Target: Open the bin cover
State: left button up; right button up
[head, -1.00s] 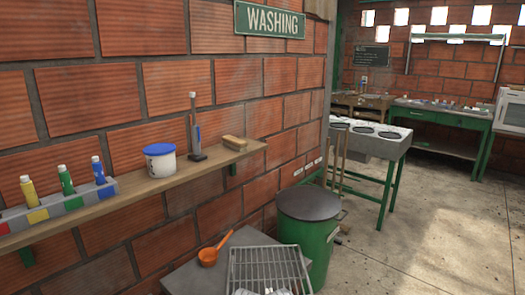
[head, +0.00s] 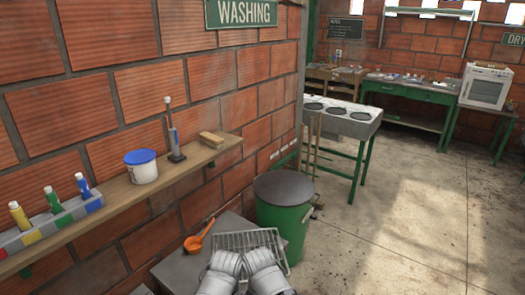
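A green bin (head: 286,226) stands on the floor against the brick wall, just beyond a low grey ledge. Its dark round cover (head: 284,188) lies flat on top and closes it. Two pale grey rounded parts, which look like my arm links, show at the bottom edge over the wire rack, short of the bin. No gripper fingers can be made out, so I cannot see whether either gripper is open or shut.
A wire rack (head: 252,239) and an orange ladle (head: 199,236) lie on the grey ledge (head: 170,272). A wooden shelf (head: 125,196) holds bottles, a blue-lidded tub (head: 141,166) and a brush. Wooden handles and a table with round openings (head: 343,114) stand behind the bin. The floor at right is clear.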

aim_at(284, 189)
jog(key=i+l, duration=0.2)
jog(key=l, duration=0.25)
jog(key=i+l+z, duration=0.1)
jog(key=i+l, duration=0.15)
jog(key=l, duration=0.15)
jog(key=i+l, duration=0.25)
jog(key=l, duration=0.2)
jog(key=i+l+z, duration=0.1)
jog(key=l, duration=0.3)
jog(key=i, duration=0.15)
